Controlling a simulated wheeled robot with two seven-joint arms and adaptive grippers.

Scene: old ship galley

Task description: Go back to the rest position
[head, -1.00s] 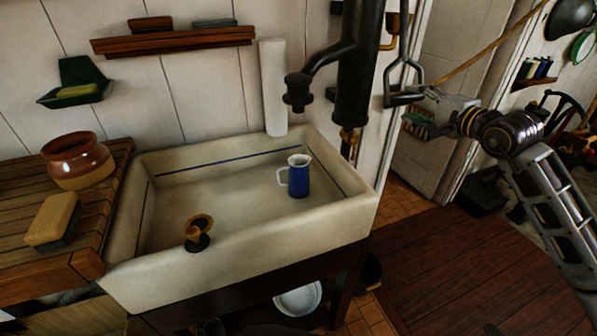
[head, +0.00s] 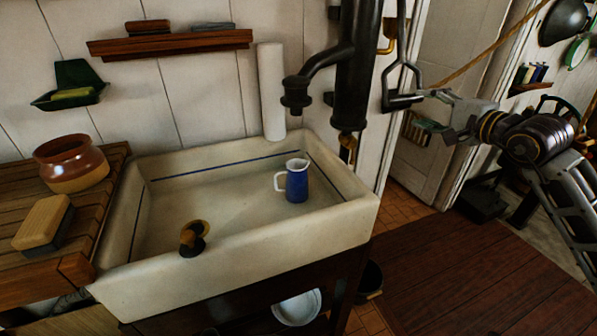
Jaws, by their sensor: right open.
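My right gripper (head: 431,111) is at the right of the head view, open, with its fingers pointing left. Nothing shows between its fingers. It is to the right of the sink and the pump, in front of the pale door. My left gripper is not in view. A blue and white jug (head: 297,186) stands upright in the pale sink (head: 240,268), towards its right end, well apart from my right gripper.
A black pump (head: 354,80) with a spout rises behind the sink. A brown pot (head: 72,165) and a brush or block (head: 43,222) are on the wooden drainboard (head: 112,188). Open floor (head: 470,270) lies at the lower right.

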